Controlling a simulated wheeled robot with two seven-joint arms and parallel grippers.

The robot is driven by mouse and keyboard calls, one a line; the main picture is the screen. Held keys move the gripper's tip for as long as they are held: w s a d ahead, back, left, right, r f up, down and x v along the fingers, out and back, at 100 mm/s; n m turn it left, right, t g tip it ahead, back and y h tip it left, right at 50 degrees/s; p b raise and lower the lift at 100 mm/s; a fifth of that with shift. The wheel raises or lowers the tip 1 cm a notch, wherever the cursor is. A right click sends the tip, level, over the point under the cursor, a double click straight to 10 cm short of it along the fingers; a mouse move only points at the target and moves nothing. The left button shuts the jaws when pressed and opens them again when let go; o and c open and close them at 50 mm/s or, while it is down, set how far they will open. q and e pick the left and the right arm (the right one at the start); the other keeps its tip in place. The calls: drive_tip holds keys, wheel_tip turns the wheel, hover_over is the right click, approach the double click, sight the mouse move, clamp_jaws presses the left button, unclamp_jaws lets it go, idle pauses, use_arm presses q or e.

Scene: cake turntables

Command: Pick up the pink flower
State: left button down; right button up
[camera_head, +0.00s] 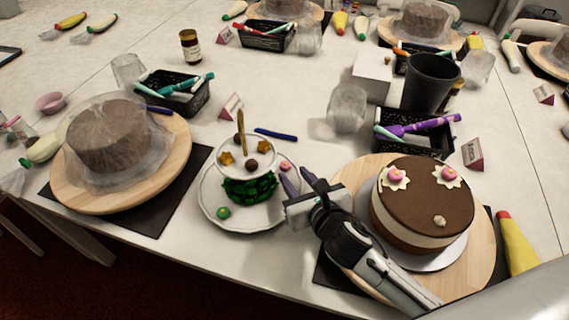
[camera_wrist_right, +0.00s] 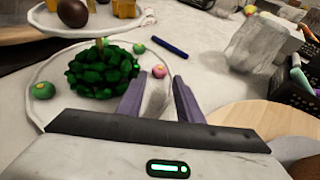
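A small pink flower (camera_head: 285,166) lies at the right edge of the lower white plate (camera_head: 208,205) of a two-tier stand. In the right wrist view the pink flower (camera_wrist_right: 159,71) sits just beyond and between the fingertips. My right gripper (camera_head: 298,178) is open, with its purple fingers (camera_wrist_right: 158,88) apart and nothing between them. It reaches over the plate's right side and appears not to touch the flower. Two more pink flowers (camera_head: 397,175) on cream rest on top of the brown cake (camera_head: 422,205). My left gripper is not in view.
A dark green mound (camera_head: 250,188) and a green ball (camera_head: 223,212) share the lower plate. The upper tier (camera_head: 246,166) holds stars and brown balls. The cake's wooden turntable (camera_head: 345,170) lies right of my gripper. A blue pen (camera_head: 276,134) lies behind the stand.

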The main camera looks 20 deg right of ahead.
sight(287, 168)
drive_tip(key=x, duration=0.5)
drive_tip(key=shift+w+r, duration=0.1)
drive_tip(key=shift+w, duration=0.15)
drive_tip(key=shift+s+a, duration=0.1)
drive_tip(key=c, duration=0.8)
